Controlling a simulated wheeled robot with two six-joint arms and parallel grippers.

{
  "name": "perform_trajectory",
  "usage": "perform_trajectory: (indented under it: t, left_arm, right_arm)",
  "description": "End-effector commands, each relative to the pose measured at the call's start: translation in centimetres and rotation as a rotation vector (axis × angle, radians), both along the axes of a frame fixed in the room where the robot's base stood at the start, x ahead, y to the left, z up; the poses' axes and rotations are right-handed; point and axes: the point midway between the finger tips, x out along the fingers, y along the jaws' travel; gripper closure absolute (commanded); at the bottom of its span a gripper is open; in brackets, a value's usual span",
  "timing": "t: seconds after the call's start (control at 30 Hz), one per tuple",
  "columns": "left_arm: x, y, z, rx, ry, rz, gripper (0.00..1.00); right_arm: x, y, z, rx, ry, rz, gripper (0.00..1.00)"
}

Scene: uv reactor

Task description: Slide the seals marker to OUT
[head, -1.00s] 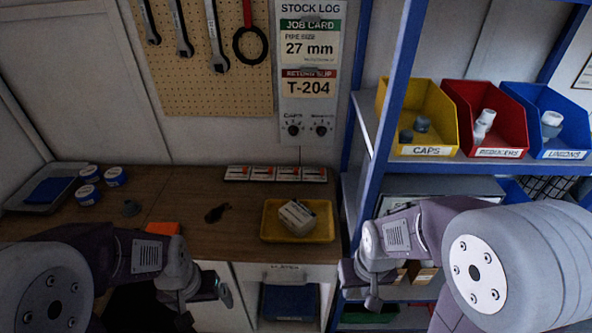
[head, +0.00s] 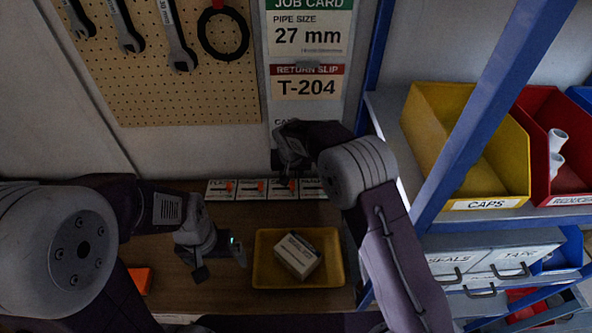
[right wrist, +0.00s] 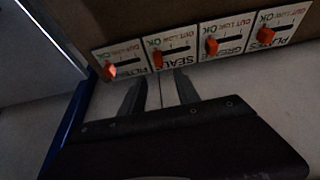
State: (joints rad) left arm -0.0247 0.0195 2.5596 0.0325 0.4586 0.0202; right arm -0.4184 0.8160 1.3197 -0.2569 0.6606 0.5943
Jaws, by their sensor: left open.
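The seals card (right wrist: 172,55) is in the row of stock cards at the back of the bench, seen upside down in the right wrist view. Its orange marker (right wrist: 157,62) sits at the OK end of the slot. In the head view the seals marker (head: 292,185) is toward the card's right side. I see no clear contact. My left gripper (head: 238,250) is open and empty, left of the yellow tray.
The filter card (right wrist: 119,60), grease card (right wrist: 222,40) and plates card (right wrist: 270,28) flank the seals card closely. A yellow tray (head: 262,284) holds a white box (head: 297,256). A blue shelf post (head: 485,125) stands on the right. An orange block (head: 140,280) lies at left.

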Motion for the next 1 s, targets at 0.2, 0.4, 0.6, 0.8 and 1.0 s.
perform_trajectory:
  t: [0.2,0.4,0.6,0.8,1.0]
  left_arm:
    - [0.0,0.0,0.8,0.000,0.000,0.000,0.06]
    - [0.0,0.0,1.9,0.000,0.000,0.000,0.06]
    - [0.0,0.0,2.3,0.000,0.000,0.000,0.06]
    - [0.0,0.0,2.3,0.000,0.000,0.000,0.06]
    - [0.0,0.0,2.3,0.000,0.000,0.000,0.06]
  right_arm:
    - [0.7,-0.1,-1.8,-0.001,0.004,-0.001,0.62]
    - [2.3,-0.2,-5.7,-0.001,0.003,-0.001,0.62]
    - [3.3,-0.1,-8.0,0.000,0.000,0.000,0.62]
    - [3.4,-0.1,-8.3,0.001,-0.001,0.000,0.62]
    - [3.4,-0.1,-8.3,0.001,0.000,0.000,0.92]
